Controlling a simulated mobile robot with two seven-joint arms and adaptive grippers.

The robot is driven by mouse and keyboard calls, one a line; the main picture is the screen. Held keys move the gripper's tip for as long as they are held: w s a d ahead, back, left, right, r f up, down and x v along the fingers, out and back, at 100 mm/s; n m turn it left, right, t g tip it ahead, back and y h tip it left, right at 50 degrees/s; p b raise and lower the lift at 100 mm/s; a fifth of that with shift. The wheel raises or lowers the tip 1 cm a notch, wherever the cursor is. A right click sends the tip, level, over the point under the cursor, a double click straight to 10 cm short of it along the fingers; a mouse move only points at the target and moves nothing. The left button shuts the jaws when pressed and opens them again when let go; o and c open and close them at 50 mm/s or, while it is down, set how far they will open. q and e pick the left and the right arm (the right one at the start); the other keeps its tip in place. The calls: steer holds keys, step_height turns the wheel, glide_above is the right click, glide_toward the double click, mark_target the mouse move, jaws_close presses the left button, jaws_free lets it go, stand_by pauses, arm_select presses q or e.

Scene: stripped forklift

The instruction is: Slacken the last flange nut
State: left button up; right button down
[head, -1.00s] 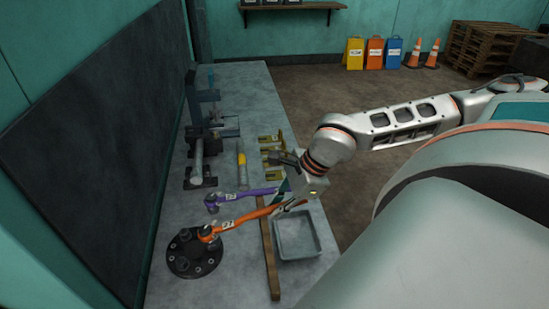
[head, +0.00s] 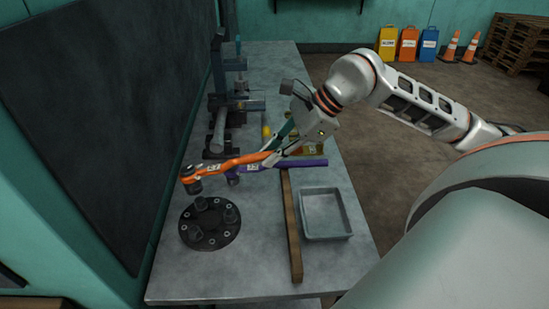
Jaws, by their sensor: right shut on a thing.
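My right gripper (head: 275,155) is shut on the handle of an orange ratchet wrench (head: 235,161). The wrench's head, with a dark socket under it, points left and seems to hang above the bench, beyond the flange. The dark round flange (head: 213,239) lies on the near left of the bench. Several small bolts ring it, and taller nuts (head: 231,215) stand on it. No tool covers them. A purple wrench (head: 300,163) lies behind the orange one, partly hidden by it and by the gripper. My left gripper is out of view.
A grey tray (head: 326,237) sits at the bench's right side, beside a wooden strip (head: 292,230). A dark vise-like fixture (head: 233,100) stands farther back. A dark panel (head: 110,110) borders the left. The bench (head: 245,270) is clear between flange and strip.

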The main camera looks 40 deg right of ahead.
steer(key=shift+f, duration=0.1)
steer(key=shift+t, duration=0.9)
steer(key=f+b, duration=0.2)
steer(key=f, duration=0.1)
steer(key=s+f+b, duration=0.1)
steer(key=f, duration=0.2)
steer(key=shift+s+d+f+b, duration=0.1)
steer(key=shift+b, duration=0.25)
steer(key=shift+d, duration=0.2)
stand_by(0.6)
steer(key=shift+f, duration=0.15)
